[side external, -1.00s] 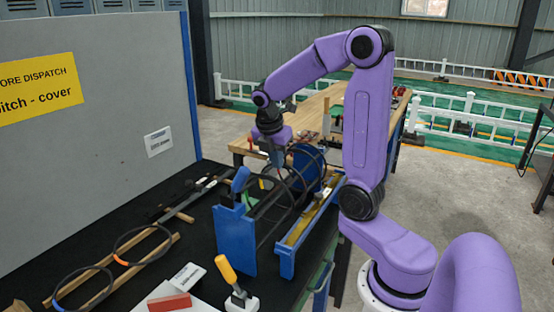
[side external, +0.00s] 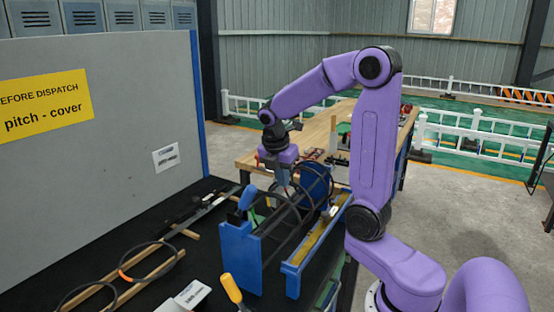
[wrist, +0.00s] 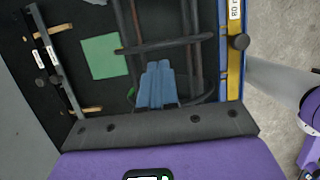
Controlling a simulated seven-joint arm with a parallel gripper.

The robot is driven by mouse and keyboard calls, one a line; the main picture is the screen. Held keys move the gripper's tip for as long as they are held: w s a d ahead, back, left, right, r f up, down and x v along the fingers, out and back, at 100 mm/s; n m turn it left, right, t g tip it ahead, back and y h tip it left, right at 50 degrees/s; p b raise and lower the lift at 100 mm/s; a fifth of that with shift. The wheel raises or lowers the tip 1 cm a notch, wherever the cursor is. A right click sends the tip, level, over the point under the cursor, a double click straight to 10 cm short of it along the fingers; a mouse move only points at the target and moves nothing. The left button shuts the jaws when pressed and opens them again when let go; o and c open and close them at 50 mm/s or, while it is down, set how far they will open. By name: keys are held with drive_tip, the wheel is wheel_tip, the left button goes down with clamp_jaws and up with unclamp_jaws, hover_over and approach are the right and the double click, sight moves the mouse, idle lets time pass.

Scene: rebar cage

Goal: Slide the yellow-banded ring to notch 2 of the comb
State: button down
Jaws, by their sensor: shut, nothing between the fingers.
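My gripper (side external: 284,188) is shut and empty, low over the cage stand at its far part, near the dark rings. In the wrist view its blue fingertips (wrist: 158,70) are together between two dark long bars, just short of a dark crossing bar. The cage stand (side external: 241,258) has a blue end plate, and dark rings (side external: 280,222) stand around its bars. I cannot make out a yellow band on any ring. The comb seems to be the yellow strip (side external: 322,238) in the blue rail along the right side; its notches are too small to read.
An orange-banded ring (side external: 123,276) lies on wooden strips at the left. A yellow-handled tool (side external: 231,288) stands in front of the stand. A green patch (wrist: 100,57) lies on the black top left of the bars. A grey panel (side external: 110,150) closes the left side.

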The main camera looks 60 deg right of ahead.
drive_tip(key=a+v, duration=0.2)
drive_tip(key=v, duration=0.9)
drive_tip(key=shift+f, duration=0.25)
drive_tip(key=s+a+f+n+t+y, duration=0.1)
drive_tip(key=a+y, duration=0.1)
drive_tip(key=a, duration=0.8)
drive_tip(key=s+a+f+t+y, duration=0.1)
drive_tip(key=s+a+f+y, duration=0.1)
drive_tip(key=a, duration=0.9)
drive_tip(key=s+d+f+m+g, duration=0.1)
drive_tip(key=s+d+f+m, duration=0.1)
drive_tip(key=s+f, duration=0.3)
drive_tip(key=s+d+f+m, duration=0.3)
drive_tip(key=s+f+m, duration=0.1)
drive_tip(key=s, duration=0.9)
drive_tip(key=shift+f+g, duration=0.4)
